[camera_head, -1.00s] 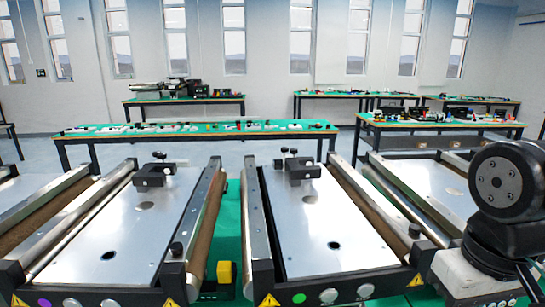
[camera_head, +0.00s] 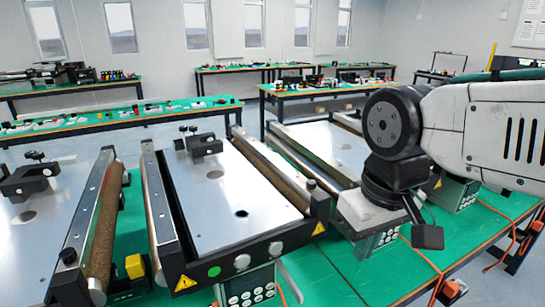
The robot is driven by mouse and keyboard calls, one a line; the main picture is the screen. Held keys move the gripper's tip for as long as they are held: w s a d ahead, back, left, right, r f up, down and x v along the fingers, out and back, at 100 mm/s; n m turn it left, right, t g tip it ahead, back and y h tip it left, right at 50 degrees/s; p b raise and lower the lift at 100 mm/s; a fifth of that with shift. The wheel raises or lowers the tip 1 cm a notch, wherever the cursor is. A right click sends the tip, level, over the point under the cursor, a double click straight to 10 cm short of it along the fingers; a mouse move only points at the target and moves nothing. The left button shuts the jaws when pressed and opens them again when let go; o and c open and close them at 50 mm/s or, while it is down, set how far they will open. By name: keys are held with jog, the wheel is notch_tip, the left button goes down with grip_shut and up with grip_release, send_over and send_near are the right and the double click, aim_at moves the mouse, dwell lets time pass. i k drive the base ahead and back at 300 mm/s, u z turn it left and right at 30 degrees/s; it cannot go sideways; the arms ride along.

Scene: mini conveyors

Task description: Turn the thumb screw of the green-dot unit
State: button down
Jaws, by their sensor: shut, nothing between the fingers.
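The green-dot unit (camera_head: 240,200) is the mini conveyor in the middle, with a green dot (camera_head: 214,271) on its front face. Two silver round parts sit right of the dot. A black knob (camera_head: 311,184) stands at the front end of its right rail. A black clamp block (camera_head: 205,146) with small upright screws sits at the plate's far end. I cannot tell for sure which is the thumb screw. My gripper (camera_head: 428,237), black and partly hidden by my wrist, hangs at the right, apart from the unit and its knob. It is shut and empty.
A neighbouring conveyor (camera_head: 40,235) stands at the left, with its own black knob (camera_head: 68,256). Another conveyor (camera_head: 335,145) is at the right, partly behind my arm. A yellow block (camera_head: 134,266) sits between the left units. Orange cables (camera_head: 425,258) cross the green table at the right.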

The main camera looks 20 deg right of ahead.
aim_at(311, 183)
jog(key=k, duration=1)
jog(key=z, duration=0.85)
jog(key=i, duration=0.7)
jog(key=u, duration=1)
